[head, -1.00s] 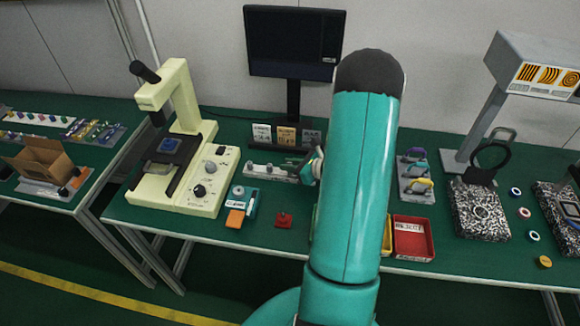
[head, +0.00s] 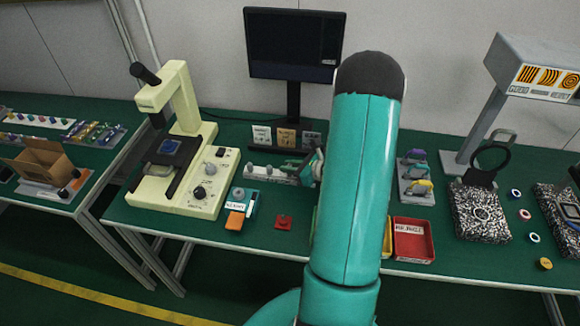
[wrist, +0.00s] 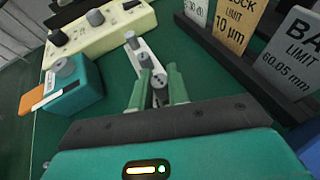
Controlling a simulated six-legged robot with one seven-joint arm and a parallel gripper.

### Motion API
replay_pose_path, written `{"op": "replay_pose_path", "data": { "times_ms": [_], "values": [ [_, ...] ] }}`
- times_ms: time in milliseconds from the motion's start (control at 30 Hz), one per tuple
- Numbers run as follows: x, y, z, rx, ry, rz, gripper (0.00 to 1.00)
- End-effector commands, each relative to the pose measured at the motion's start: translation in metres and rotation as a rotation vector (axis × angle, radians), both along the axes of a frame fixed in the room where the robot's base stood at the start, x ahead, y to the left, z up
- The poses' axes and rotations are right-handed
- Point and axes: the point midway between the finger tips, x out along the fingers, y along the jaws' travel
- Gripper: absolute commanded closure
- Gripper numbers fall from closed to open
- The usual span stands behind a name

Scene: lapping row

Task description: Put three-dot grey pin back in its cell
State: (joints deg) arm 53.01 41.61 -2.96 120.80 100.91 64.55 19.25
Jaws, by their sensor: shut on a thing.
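In the wrist view my gripper (wrist: 158,88) has its two green fingers closed on a small grey pin (wrist: 158,80), with dark dots faintly visible on its top. I cannot count the dots. The pin is at the near end of a narrow pale rack (wrist: 150,65), where other grey pins (wrist: 131,40) stand. Whether its lower end is inside a cell or above it is hidden by the fingers. In the head view the rack (head: 270,173) lies on the green bench and my gripper (head: 310,166) is at its right end, partly hidden by my arm.
Limit signs (head: 286,137) stand close behind the rack. A cream machine (head: 185,160) and a teal block (head: 242,203) are to the left. A red pedestal (head: 283,222) and a red tray (head: 412,240) are in front. The bench between block and rack is clear.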

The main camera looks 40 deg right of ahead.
Motion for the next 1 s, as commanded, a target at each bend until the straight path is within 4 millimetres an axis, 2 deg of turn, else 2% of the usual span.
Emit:
{"op": "replay_pose_path", "data": {
  "times_ms": [367,1000],
  "values": [
    [0.000,0.000,0.000,0.000,0.000,0.000,1.00],
    [0.000,0.000,-0.014,0.001,0.000,0.000,1.00]
  ]
}}
